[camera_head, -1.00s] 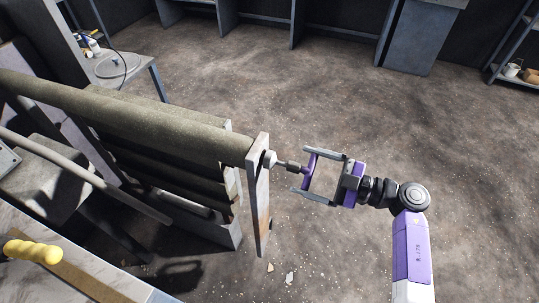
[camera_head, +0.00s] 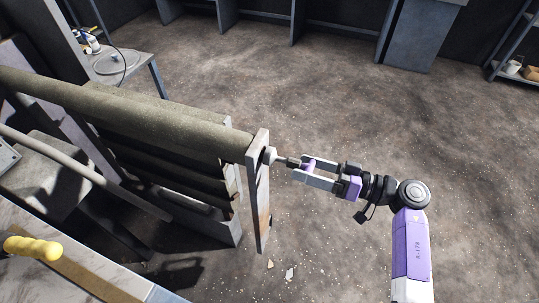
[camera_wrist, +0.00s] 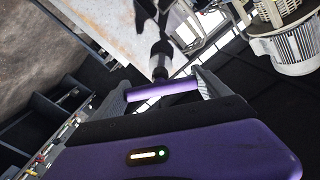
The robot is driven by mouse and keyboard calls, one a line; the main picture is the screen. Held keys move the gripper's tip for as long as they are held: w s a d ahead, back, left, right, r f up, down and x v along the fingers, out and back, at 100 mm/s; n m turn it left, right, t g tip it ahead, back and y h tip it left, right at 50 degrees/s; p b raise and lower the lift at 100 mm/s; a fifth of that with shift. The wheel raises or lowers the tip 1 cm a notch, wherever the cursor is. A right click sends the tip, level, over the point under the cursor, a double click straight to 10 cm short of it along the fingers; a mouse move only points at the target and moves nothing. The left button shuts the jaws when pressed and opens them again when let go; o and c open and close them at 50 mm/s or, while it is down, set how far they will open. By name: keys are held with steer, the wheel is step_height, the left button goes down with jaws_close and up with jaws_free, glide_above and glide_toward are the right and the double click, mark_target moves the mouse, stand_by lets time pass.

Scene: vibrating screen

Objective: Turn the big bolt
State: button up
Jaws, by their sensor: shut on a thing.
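The big bolt (camera_head: 269,155) is pale and sits at the end of the roller, on the outer face of the upright metal plate (camera_head: 258,200). A T-shaped tool with a dark shaft (camera_head: 290,162) and a purple crossbar (camera_head: 308,164) lines up with the bolt, and its tip seems to meet it. My gripper (camera_head: 312,172) is shut on the purple crossbar, to the right of the bolt. In the wrist view, the crossbar (camera_wrist: 163,90) spans between my two fingers, with the dark shaft (camera_wrist: 160,58) pointing away towards the plate. The exact contact at the bolt is too small to tell.
The long grey-green roller (camera_head: 130,115) and its frame fill the left. A yellow-handled tool (camera_head: 32,248) lies on a bench at lower left. A small table (camera_head: 115,65) stands at the back left. The floor behind and right of my arm is clear.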

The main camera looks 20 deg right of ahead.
steer(key=shift+d, duration=0.15)
steer(key=shift+v, duration=2.35)
